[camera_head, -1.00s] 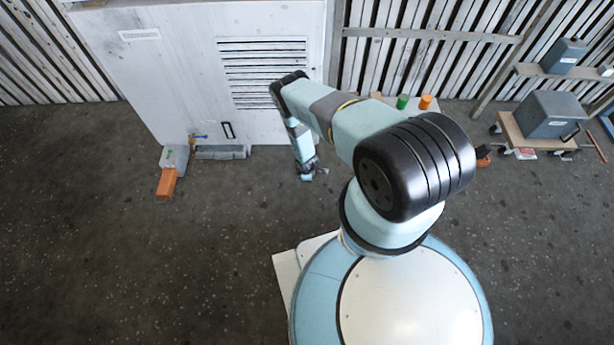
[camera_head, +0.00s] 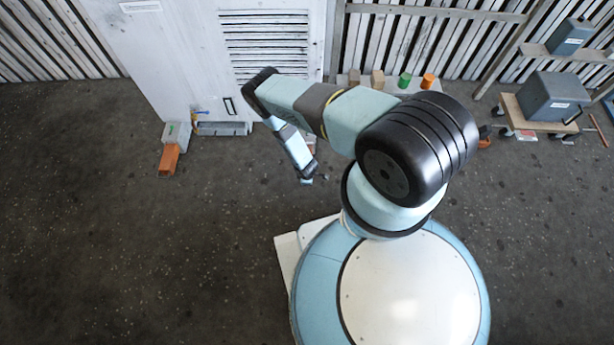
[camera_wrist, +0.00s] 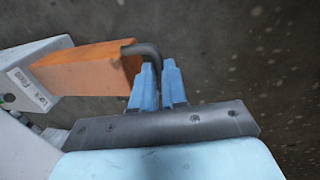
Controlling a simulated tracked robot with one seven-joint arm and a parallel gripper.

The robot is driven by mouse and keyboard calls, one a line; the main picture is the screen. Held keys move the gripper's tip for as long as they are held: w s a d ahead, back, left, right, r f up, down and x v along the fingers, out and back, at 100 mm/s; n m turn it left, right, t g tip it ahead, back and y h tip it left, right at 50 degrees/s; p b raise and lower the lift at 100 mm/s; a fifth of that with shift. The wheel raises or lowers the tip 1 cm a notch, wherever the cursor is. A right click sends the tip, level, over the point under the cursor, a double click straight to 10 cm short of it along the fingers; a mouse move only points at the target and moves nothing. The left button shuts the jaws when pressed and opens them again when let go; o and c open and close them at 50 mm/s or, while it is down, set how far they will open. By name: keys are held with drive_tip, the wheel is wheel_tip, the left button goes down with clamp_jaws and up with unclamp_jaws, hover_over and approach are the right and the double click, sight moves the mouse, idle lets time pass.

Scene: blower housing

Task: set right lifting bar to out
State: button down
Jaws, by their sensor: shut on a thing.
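In the wrist view, an orange lifting bar (camera_wrist: 90,68) sticks out of a grey bracket (camera_wrist: 38,90) with a small label. A dark bent handle (camera_wrist: 144,49) is at the bar's outer end. My gripper (camera_wrist: 157,75) has its two blue fingers shut on this handle. In the head view, my gripper (camera_head: 306,179) is low in front of the white housing (camera_head: 180,60), near its right side. My arm hides most of this bar and bracket there.
Another orange bar (camera_head: 169,160) sticks out of a grey bracket (camera_head: 177,135) at the housing's left corner. A cart with a grey box (camera_head: 552,104) stands right. Green (camera_head: 404,80) and orange (camera_head: 428,80) cylinders stand at the back. The floor at left is clear.

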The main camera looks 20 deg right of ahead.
drive_tip(key=shift+s+a, duration=0.15)
drive_tip(key=shift+s, duration=0.3)
drive_tip(key=c, duration=1.5)
unclamp_jaws()
drive_tip(key=shift+c, duration=0.2)
drive_tip(key=o, duration=0.4)
drive_tip(key=shift+w, duration=0.1)
drive_tip(key=shift+w, duration=0.1)
drive_tip(key=v, duration=1.3)
drive_tip(key=shift+r, duration=0.35)
